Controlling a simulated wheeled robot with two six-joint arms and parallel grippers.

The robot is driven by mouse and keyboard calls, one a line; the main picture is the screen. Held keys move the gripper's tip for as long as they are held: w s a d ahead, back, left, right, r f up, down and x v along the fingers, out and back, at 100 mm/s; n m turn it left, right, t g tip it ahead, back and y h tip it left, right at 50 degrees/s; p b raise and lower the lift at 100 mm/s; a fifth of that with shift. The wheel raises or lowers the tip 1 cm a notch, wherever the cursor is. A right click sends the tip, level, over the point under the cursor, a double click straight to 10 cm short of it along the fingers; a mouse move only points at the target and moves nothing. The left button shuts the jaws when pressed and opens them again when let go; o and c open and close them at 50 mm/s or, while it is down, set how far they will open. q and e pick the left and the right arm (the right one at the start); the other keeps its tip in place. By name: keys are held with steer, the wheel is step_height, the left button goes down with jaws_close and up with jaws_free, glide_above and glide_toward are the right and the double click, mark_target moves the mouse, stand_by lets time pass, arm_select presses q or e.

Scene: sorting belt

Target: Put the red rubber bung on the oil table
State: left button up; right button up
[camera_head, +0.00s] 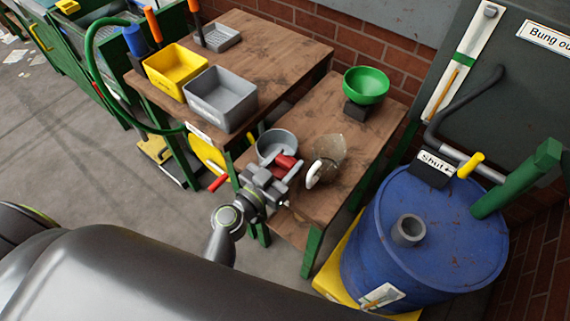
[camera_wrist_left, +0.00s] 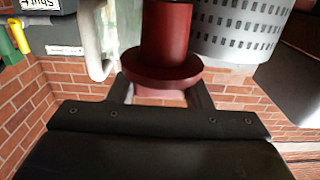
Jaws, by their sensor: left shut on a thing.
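My left gripper (camera_head: 272,180) is shut on the red rubber bung (camera_head: 286,161) and holds it over the front left part of the lower wooden table, which I take to be the oil table (camera_head: 374,130). In the left wrist view the bung (camera_wrist_left: 165,40) stands between the two fingers, its wide flange towards the gripper and its narrower part pointing up the picture. I cannot tell whether the bung touches anything below. My right gripper is not in view.
A grey pan (camera_head: 277,143) sits right behind the bung, and a glass jug (camera_head: 328,160) stands close to its right. A green bowl (camera_head: 366,86) is at the back. A blue drum (camera_head: 440,235) stands right. The higher table (camera_head: 280,50) holds yellow and grey bins.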

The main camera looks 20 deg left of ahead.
arm_select(q)
steer(key=shift+f+b, duration=0.25)
steer(key=shift+b, duration=0.25)
steer(key=o, duration=1.3)
steer(key=shift+r+p, duration=0.45)
steer(key=shift+p, duration=0.1)
steer(key=b+v, duration=0.5)
steer(key=v, duration=0.7)
steer(key=shift+b, duration=0.4)
steer(key=shift+f, duration=0.1)
